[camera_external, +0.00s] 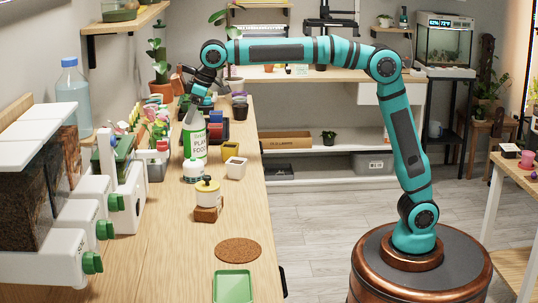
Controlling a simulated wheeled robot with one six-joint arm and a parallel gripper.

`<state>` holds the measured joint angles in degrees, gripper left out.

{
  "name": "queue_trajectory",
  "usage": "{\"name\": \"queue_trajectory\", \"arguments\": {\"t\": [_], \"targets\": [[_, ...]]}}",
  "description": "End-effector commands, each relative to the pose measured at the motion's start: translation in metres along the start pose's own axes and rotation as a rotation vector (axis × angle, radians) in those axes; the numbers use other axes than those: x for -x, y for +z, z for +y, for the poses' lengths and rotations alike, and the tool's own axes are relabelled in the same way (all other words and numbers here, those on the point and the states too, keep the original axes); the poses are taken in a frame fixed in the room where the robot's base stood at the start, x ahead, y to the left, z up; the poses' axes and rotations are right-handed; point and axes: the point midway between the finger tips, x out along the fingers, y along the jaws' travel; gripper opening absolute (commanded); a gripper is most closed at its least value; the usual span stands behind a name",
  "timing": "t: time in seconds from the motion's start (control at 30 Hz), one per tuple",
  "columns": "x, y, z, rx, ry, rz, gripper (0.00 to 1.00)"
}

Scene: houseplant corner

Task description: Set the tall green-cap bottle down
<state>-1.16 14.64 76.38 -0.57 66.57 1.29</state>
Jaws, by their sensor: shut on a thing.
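The tall plant food bottle (195,138) is white with a green label. It stands upright at the middle of the long wooden bench, and its cap is hidden by my gripper. My gripper (194,106) comes down from above and is shut on the top of the bottle. Whether the bottle's base touches the bench cannot be told, since a small white jar with a teal band (193,171) stands in front of it.
A yellow pot (230,150) and a white square pot (236,168) stand right of the bottle. A yellow-lidded jar (207,190) on a wooden block, a cork mat (238,251) and a green tray (233,287) are nearer. Dispensers with green knobs (92,263) line the left.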

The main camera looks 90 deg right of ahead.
Motion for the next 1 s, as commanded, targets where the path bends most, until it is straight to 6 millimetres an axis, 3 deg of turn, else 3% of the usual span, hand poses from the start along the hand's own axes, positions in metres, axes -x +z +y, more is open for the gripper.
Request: {"name": "queue_trajectory", "arguments": {"t": [0.4, 0.43, 0.53, 0.87, 1.0], "targets": [[-0.007, 0.003, 0.0, 0.0, 0.0, 0.001, 0.09], [-0.007, 0.003, 0.0, 0.0, 0.0, 0.001, 0.68], [-0.007, 0.003, 0.0, 0.0, 0.0, 0.001, 0.86], [-0.005, 0.002, 0.0, 0.0, 0.0, 0.001, 0.86], [0.008, 0.002, 0.0, 0.0, 0.0, 0.003, 0.86]]}}
